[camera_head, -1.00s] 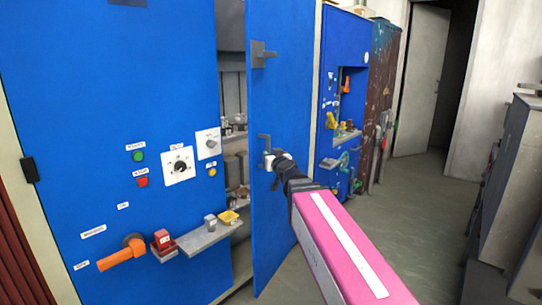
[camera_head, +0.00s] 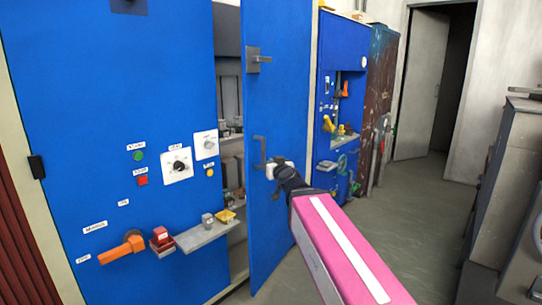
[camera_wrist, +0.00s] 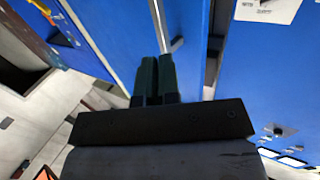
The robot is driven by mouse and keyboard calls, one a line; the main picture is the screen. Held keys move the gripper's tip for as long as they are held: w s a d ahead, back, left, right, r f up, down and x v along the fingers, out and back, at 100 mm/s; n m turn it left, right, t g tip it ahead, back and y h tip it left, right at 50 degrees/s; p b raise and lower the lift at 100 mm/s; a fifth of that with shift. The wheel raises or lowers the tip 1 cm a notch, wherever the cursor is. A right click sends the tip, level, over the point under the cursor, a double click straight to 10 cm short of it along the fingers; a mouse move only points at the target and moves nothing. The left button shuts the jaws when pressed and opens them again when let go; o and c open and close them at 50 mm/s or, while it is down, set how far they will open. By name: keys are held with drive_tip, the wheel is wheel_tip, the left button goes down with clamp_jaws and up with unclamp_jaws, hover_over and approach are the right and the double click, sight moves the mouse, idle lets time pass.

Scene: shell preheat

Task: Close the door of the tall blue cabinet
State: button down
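The tall blue cabinet (camera_head: 100,90) fills the left of the head view. Its door (camera_head: 285,100) stands open, with a dark gap into the shelved interior between the door and the front panel. The door carries an upper grey latch (camera_head: 258,60) and a lower dark handle (camera_head: 260,152). My gripper (camera_head: 274,172) is at the door face, just right of and below the lower handle. Whether it touches the door is unclear. In the wrist view, the two dark green fingers (camera_wrist: 153,80) are together, with nothing visible held between them, and blue panels lie beyond.
A small grey shelf (camera_head: 205,236) with little blocks and an orange lever (camera_head: 122,250) project from the cabinet front. A second blue cabinet (camera_head: 343,60) stands behind the door. Grey machinery (camera_head: 505,200) is at right, with open floor (camera_head: 420,220) between.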

drive_tip(key=w+d+r+m+g+y, duration=0.3)
drive_tip(key=w+r+m+y, duration=0.15)
drive_tip(key=w, duration=0.25)
drive_tip(key=m+g+y, duration=0.5)
approach(258, 116)
drive_tip(key=x, duration=0.7)
drive_tip(key=shift+w+a+f, duration=0.1)
drive_tip(key=shift+a+f, duration=0.05)
drive_tip(key=shift+a, duration=0.1)
